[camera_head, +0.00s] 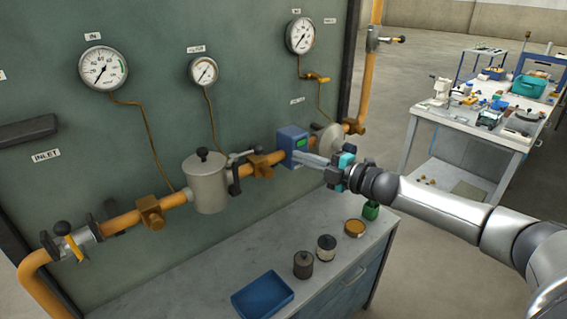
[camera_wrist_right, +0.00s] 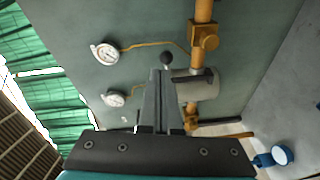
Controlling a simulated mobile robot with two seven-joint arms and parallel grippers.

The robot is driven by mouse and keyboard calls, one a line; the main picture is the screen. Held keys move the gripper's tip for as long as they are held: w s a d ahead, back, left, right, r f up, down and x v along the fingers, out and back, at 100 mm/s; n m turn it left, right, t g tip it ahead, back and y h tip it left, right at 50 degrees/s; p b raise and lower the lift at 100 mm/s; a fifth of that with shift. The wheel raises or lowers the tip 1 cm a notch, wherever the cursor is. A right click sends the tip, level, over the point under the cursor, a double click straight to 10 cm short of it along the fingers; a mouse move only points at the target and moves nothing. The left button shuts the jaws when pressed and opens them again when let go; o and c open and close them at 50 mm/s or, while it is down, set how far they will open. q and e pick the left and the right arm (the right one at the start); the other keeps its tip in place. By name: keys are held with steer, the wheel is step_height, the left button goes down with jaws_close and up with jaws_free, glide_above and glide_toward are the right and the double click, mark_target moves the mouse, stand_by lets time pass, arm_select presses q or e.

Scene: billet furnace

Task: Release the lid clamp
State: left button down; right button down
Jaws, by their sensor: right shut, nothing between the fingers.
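The lid clamp (camera_head: 237,171) is a grey lever with a dark, hanging end on the right side of the grey filter canister (camera_head: 207,187). The canister's lid carries a black knob (camera_head: 202,154). My right gripper (camera_head: 298,157) is shut and empty. It reaches leftward in front of the blue box on the pipe, to the right of the clamp and apart from it. In the right wrist view, the closed fingers (camera_wrist_right: 160,74) point toward the canister (camera_wrist_right: 206,88) and cover part of it. Whether the clamp is tight cannot be told. My left gripper is not in view.
An orange pipe (camera_head: 175,201) runs along the green panel (camera_head: 105,150) with gauges, fittings and a blue box (camera_head: 291,139). Below, a bench (camera_head: 215,262) holds a blue tray (camera_head: 262,296) and several small containers. A cluttered table (camera_head: 470,128) stands at the right.

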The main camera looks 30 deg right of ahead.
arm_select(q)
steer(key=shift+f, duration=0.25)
arm_select(e)
steer(key=shift+s+d+r, duration=0.15)
steer(key=shift+s+d, duration=0.6)
